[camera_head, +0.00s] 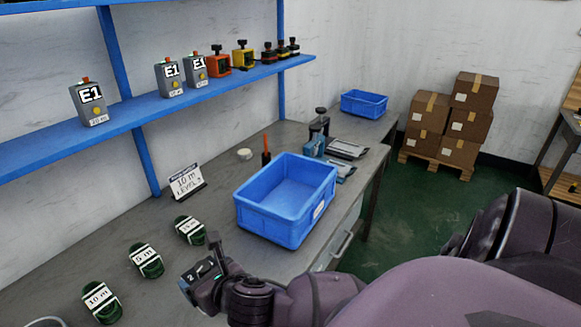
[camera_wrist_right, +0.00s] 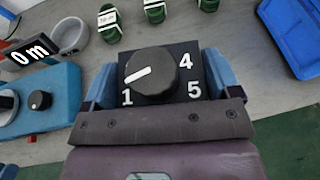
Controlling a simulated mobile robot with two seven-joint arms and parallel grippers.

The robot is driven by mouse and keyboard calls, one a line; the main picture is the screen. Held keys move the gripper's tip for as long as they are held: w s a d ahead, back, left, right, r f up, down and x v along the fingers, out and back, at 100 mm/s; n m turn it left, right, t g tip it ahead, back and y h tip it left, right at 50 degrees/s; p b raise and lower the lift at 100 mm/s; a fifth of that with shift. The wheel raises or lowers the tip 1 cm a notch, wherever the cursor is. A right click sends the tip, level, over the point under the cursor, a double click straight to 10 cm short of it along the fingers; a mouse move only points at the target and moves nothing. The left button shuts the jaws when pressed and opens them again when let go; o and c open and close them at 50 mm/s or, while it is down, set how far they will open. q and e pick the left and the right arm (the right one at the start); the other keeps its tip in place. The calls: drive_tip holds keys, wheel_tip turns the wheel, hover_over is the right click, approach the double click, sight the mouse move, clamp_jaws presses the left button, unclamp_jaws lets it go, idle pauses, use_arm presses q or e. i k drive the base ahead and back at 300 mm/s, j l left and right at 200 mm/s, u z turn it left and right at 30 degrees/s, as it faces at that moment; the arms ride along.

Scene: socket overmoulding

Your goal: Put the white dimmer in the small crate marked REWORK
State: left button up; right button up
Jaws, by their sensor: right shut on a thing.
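My right gripper (camera_head: 205,284) is low over the near bench, left of the large crate. In the right wrist view its two blue fingers (camera_wrist_right: 152,82) are shut on a black-faced dial unit (camera_wrist_right: 184,58) with a round black knob and white numerals 1, 4 and 5. I see no white body on it from here; its sides are mostly hidden. A small blue crate (camera_head: 364,104) stands at the far end of the bench, well away from the gripper. No REWORK marking is readable on it. My left gripper is not in view.
A large blue crate (camera_head: 270,226) stands between the gripper and the small crate. Green coils (camera_head: 146,260) with length labels lie on the bench at left. Tools (camera_head: 318,132) stand beyond the large crate. A blue shelf (camera_head: 140,112) overhangs the back.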

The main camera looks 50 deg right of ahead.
sight(306, 197)
drive_tip(key=k+l+u, duration=0.1)
drive_tip(key=l, duration=0.35)
drive_tip(key=k+l+u, duration=0.1)
drive_tip(key=l, duration=0.35)
drive_tip(key=k+l+u, duration=0.1)
drive_tip(key=l, duration=0.35)
drive_tip(key=k+l+u, duration=0.1)
drive_tip(key=l, duration=0.35)
drive_tip(key=k+l+u, duration=0.15)
drive_tip(key=l, duration=0.25)
drive_tip(key=k+l+u, duration=0.1)
drive_tip(key=l, duration=0.3)
drive_tip(key=k+l+u, duration=0.1)
drive_tip(key=k+l, duration=0.15)
drive_tip(key=l, duration=0.15)
